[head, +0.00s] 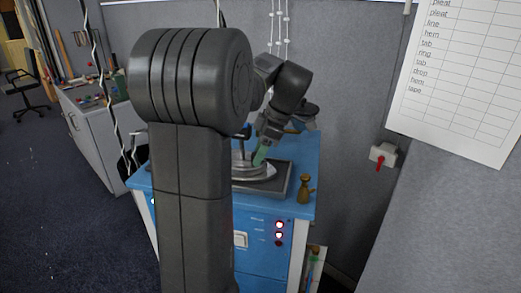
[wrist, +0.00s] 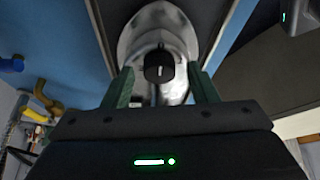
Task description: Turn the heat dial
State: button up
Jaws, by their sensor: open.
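The heat dial (wrist: 159,66) is a round black knob with a short pale mark, seen in the wrist view on top of a silver iron (wrist: 138,35). My gripper (wrist: 162,78) is open, with one green finger on each side of the dial and a gap visible on both sides. Whether the fingertips are level with the knob in depth is unclear. In the head view, the iron (head: 262,178) lies on a dark tray (head: 277,190), and my gripper (head: 262,156) points down at it. The dial is not distinguishable there, and my arm hides part of the iron.
The tray rests on a blue cabinet (head: 304,209) with red lit buttons (head: 278,225) on its front. A small brass bottle (head: 305,190) stands right of the tray. A wall switch box with a red lever (head: 383,153) is farther right. A grey partition stands behind.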

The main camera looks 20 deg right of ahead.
jog(key=c, duration=1)
jog(key=shift+m, duration=0.4)
jog(key=m+t+h, duration=0.1)
jog(key=m, duration=0.2)
jog(key=m+h+b, duration=0.1)
jog(key=m, duration=0.1)
jog(key=shift+s+a+m+t, duration=0.1)
jog(key=shift+a+m+t, duration=0.1)
jog(key=shift+m+t, duration=0.2)
jog(key=m+h, duration=0.1)
jog(key=m, duration=0.2)
jog(key=m+h, duration=0.1)
jog(key=m, duration=0.1)
jog(key=shift+a+m+b, duration=0.2)
jog(key=shift+m+b, duration=0.1)
jog(key=shift+m, duration=0.1)
jog(key=o, duration=1)
